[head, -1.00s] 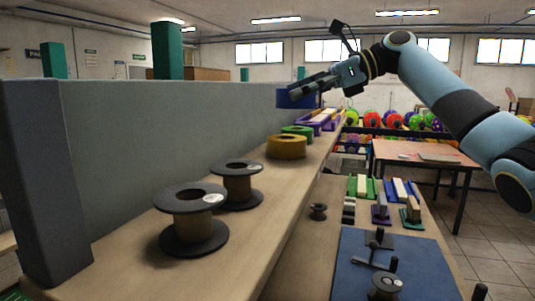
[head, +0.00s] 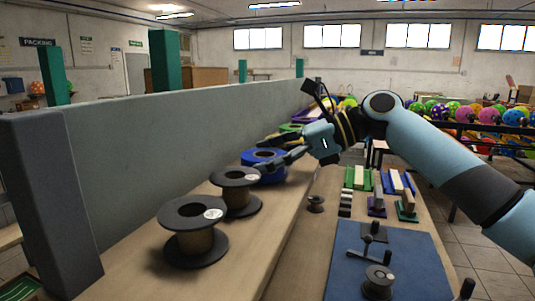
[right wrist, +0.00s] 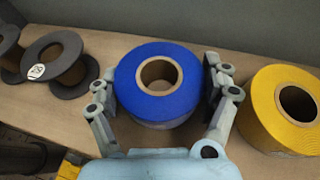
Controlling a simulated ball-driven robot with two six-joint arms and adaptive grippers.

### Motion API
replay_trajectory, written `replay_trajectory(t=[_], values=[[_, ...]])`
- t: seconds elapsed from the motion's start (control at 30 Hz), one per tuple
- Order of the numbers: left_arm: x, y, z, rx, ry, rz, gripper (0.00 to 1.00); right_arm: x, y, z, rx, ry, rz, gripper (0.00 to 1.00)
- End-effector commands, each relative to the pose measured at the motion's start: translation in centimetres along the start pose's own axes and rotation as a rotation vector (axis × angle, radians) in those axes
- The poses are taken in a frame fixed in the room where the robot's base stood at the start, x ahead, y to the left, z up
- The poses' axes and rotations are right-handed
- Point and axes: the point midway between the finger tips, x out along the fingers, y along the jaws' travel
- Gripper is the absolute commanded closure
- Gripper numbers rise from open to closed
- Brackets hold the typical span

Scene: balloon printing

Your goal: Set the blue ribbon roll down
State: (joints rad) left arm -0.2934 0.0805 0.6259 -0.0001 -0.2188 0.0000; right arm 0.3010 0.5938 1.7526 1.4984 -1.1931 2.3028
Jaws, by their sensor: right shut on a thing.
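The blue ribbon roll (head: 252,161) lies flat at the shelf (head: 243,236), hole upward, just beyond the nearer black spools. It also shows in the right wrist view (right wrist: 157,105), between the two fingers of my right gripper (right wrist: 162,98). In the head view my right gripper (head: 272,152) reaches in from the right and is shut on the roll's sides. The roll looks to be at shelf level; I cannot tell whether its underside touches the wood. My left gripper is not in view.
Two black spools (head: 194,243) (head: 236,190) stand nearer on the shelf. A yellow roll (right wrist: 278,112) sits right of the blue one in the wrist view. A green roll (head: 291,128) lies farther along. A grey panel (head: 150,140) backs the shelf. Below is a blue mat (head: 400,265).

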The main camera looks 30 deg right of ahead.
Motion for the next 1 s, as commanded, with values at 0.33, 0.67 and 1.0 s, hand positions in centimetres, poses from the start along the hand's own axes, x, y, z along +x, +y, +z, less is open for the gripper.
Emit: replay_trajectory(t=[0.33, 0.67, 1.0], values=[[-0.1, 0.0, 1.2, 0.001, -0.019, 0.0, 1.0, 0.1, 0.0, -0.1, -0.001, -0.001, 0.0, 0.13], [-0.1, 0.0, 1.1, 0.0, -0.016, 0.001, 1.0, 0.1, 0.0, -0.1, -0.001, 0.0, 0.0, 0.0], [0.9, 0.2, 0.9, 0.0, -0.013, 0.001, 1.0, -3.2, -0.1, -0.3, -0.004, 0.007, -0.003, 0.0]])
